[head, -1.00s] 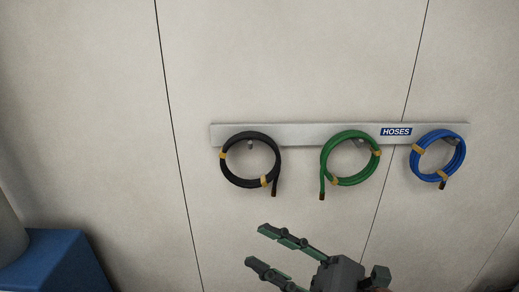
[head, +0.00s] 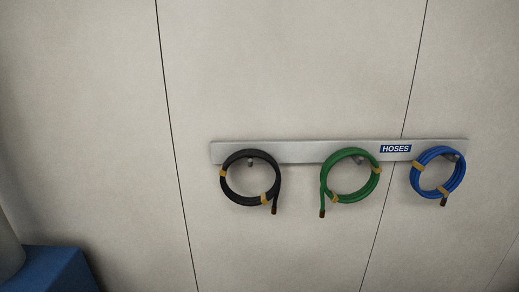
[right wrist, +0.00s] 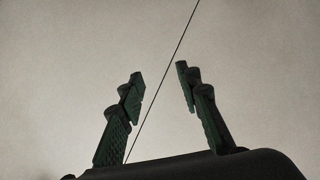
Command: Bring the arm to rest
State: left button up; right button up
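My right gripper (right wrist: 158,88) shows in the right wrist view with its two green-padded fingers apart and nothing between them. Only the pale wall (right wrist: 240,60) and a thin dark panel seam lie behind it. No gripper or arm shows in the head view now, and my left gripper is in neither view.
A metal rail (head: 305,151) with a HOSES label is on the wall in the head view. A black hose coil (head: 229,194), a green hose coil (head: 327,179) and a blue hose coil (head: 461,176) hang from it. A blue object (head: 55,268) stands at lower left.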

jog(key=s+a+f+m+g+y, duration=0.2)
jog(key=s+f+m+g, duration=0.5)
jog(key=s+f, duration=1.3)
notch_tip(320, 180, down, 34)
jog(key=s+a+n+g+b, duration=0.2)
jog(key=g+b, duration=0.1)
jog(key=b, duration=0.5)
pick_arm(q)
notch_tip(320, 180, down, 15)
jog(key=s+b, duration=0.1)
jog(key=b, duration=0.6)
pick_arm(e)
jog(key=s+f, duration=1)
jog(key=f, duration=0.3)
jog(key=s+f+g+y, duration=0.1)
jog(key=s+f, duration=0.9)
jog(key=f, duration=0.4)
jog(key=shift+d+n, duration=0.15)
jog(key=shift+n, duration=0.25)
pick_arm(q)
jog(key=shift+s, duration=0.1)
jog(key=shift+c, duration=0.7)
